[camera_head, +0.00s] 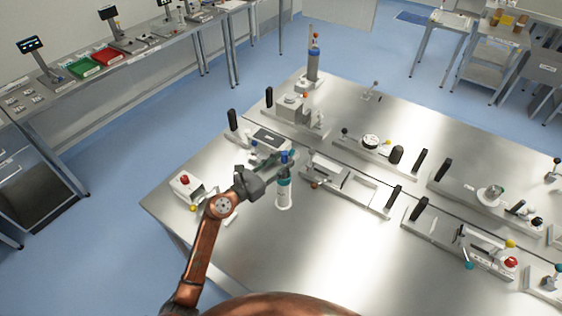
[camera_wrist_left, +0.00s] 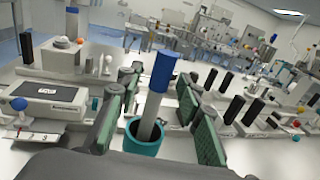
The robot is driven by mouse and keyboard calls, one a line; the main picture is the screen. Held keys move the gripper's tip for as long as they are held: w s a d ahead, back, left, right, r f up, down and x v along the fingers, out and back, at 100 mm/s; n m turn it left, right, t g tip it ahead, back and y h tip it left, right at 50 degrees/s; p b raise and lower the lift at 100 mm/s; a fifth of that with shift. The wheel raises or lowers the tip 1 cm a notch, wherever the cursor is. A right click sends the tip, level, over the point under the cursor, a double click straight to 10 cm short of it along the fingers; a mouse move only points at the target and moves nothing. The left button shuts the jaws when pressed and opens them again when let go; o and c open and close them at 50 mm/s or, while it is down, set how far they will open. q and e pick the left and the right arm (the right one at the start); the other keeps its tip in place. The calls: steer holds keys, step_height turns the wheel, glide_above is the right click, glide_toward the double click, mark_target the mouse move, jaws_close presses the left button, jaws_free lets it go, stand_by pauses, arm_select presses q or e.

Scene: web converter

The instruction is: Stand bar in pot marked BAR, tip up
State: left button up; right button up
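The bar (camera_wrist_left: 156,90) is a grey rod with a blue tip (camera_head: 284,157). It stands in a white pot (camera_head: 283,194) with a teal rim (camera_wrist_left: 143,150), blue end up and lower end inside the rim. It leans slightly in the left wrist view. My left gripper (camera_head: 271,166) is beside the bar, just above the pot. In the left wrist view its green-padded fingers (camera_wrist_left: 157,82) are spread on both sides of the bar, with gaps between. No BAR marking is readable. My right gripper is not in view.
A device with a display (camera_head: 268,139) and a white box with a red button (camera_head: 186,186) are near my left arm. A tall post (camera_head: 314,65) stands at the table's back. Several fixtures line the right side. The steel table's front is clear.

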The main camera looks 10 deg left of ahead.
arm_select(q)
steer(key=shift+s+a, duration=0.35)
steer(key=b+v, duration=0.1)
steer(key=v, duration=1)
steer(key=shift+b, duration=0.4)
steer(key=shift+r, duration=0.1)
